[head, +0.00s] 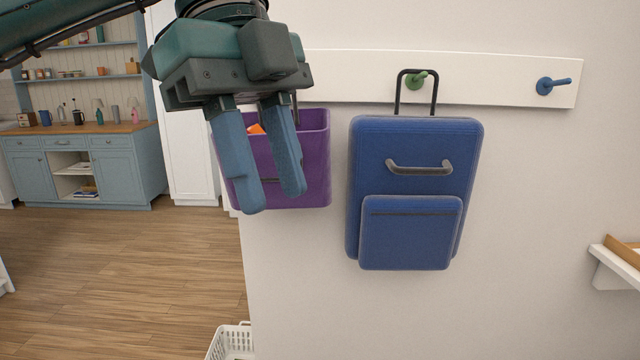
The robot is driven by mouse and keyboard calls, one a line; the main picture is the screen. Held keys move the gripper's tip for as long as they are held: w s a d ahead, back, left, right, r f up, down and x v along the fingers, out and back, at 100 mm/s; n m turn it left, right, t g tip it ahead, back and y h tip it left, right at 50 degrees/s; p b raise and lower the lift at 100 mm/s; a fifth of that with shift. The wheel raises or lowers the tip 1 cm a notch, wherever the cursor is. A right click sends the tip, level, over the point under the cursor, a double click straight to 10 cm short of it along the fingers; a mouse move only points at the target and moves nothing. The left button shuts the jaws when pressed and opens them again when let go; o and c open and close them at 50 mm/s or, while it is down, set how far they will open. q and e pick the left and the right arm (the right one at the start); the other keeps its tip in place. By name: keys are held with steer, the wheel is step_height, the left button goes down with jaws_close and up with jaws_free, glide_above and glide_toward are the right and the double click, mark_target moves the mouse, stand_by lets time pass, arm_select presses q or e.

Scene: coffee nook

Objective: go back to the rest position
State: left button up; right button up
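My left gripper (271,200) hangs down in the upper left of the head view, its arm coming in from the left. Its two blue fingers stand apart with a gap between them, and I see nothing held in them. The fingers are in front of a purple bag (315,160) and hide part of it. A blue bag (420,150) hangs to the right of the fingers, clear of them. My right gripper is not in the view.
A white rail (500,80) on the wall bears a green peg (417,81) with the blue bag's loop on it, and an empty blue peg (553,86). A white basket (232,342) stands low, a white shelf (618,268) at right. Wooden floor (130,270) is open at left.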

arm_select(q)
steer(key=s+d+f+m+g+h, duration=0.1)
steer(key=d+f+m+g+h, duration=0.25)
steer(key=d+h, duration=0.3)
steer(key=s+d+f+m+g+h, duration=0.1)
steer(key=d+f+m+g+h, duration=0.1)
steer(key=d+f+g+h, duration=0.35)
steer(key=w+a+f+n+t+h, duration=0.2)
steer(key=w+f+n+t+h, duration=0.3)
steer(key=n+t, duration=0.55)
steer(key=w+a+f+n+t+h, duration=0.25)
steer(key=w+f+n+t, duration=0.45)
steer(key=t, duration=0.7)
steer(key=a+f+n+t+y, duration=0.5)
steer(key=f+n+y, duration=0.3)
steer(key=y, duration=0.1)
steer(key=s+a+f+n+g+y, duration=0.1)
steer(key=s+a+f+g+y, duration=0.1)
steer(key=f, duration=0.6)
steer(key=s+a+f+g+y, duration=0.2)
steer(key=s+a+f+y, duration=0.2)
steer(key=s+a+f, duration=0.2)
steer(key=s+a+f+n+g+y+p, duration=0.1)
steer(key=s+a+f+g+y, duration=0.2)
steer(key=s+f, duration=0.4)
step_height(320, 180, down, 5)
steer(key=shift+s+a+r+n+y, duration=0.1)
steer(key=shift+s+a+n+y, duration=0.35)
steer(key=shift+a, duration=0.45)
steer(key=shift+w, duration=0.1)
